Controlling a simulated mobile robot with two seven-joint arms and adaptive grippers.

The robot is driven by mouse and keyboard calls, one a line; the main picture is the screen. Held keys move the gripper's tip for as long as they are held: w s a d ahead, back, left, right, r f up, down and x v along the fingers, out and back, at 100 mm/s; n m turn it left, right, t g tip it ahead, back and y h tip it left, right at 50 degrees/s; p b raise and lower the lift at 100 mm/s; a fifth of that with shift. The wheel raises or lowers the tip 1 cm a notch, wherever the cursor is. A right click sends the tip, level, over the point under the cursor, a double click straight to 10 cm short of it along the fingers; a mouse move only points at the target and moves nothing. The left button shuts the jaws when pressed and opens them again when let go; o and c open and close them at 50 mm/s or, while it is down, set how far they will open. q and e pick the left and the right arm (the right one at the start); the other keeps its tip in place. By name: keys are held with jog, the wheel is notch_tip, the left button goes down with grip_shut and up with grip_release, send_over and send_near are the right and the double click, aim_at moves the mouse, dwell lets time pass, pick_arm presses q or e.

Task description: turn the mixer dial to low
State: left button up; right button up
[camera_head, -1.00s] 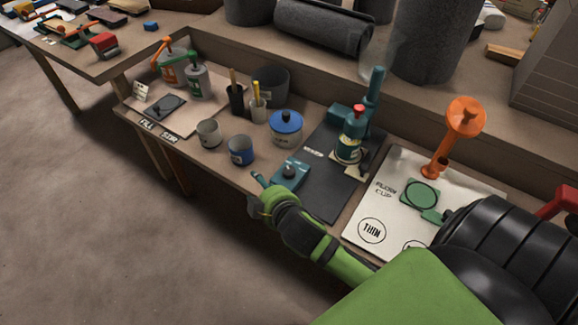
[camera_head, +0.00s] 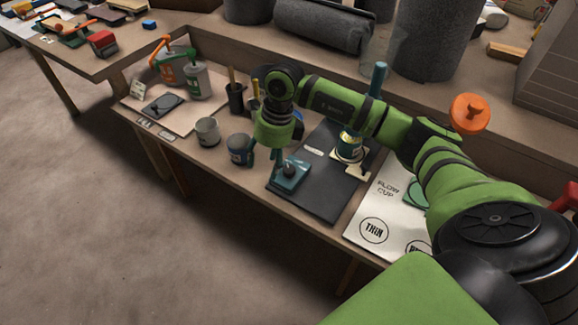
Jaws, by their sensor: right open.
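The mixer's teal control box (camera_head: 289,178) sits at the front left corner of the dark mat, with a dark round dial (camera_head: 290,169) on top. The dial's pointer and marks are too small to read. I see no clear contact with the dial. The mixer (camera_head: 378,78) stands at the back of the mat, partly hidden by my right arm, with a can (camera_head: 349,146) at its foot. My left gripper is not in view.
A grey-blue cup (camera_head: 238,150) stands close left of the gripper, and a grey cup (camera_head: 208,131) farther left. A white flow cup sheet (camera_head: 381,205) lies right of the mat. My arm hides the blue-lidded pot. The mat's front is clear.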

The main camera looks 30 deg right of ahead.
aim_at(289, 169)
jog(key=d+h, duration=0.1)
jog(key=d, duration=0.2)
jog(key=d+h, duration=0.1)
jog(key=d, duration=0.2)
jog(key=shift+s+d+r+m+g+h, duration=0.1)
jog(key=shift+s+r+m+g+h, duration=0.1)
jog(key=shift+m+g+h, duration=0.1)
notch_tip(289, 169, down, 5)
jog(key=shift+r, duration=0.1)
jog(key=shift+f, duration=0.75)
jog(key=c, duration=1.1)
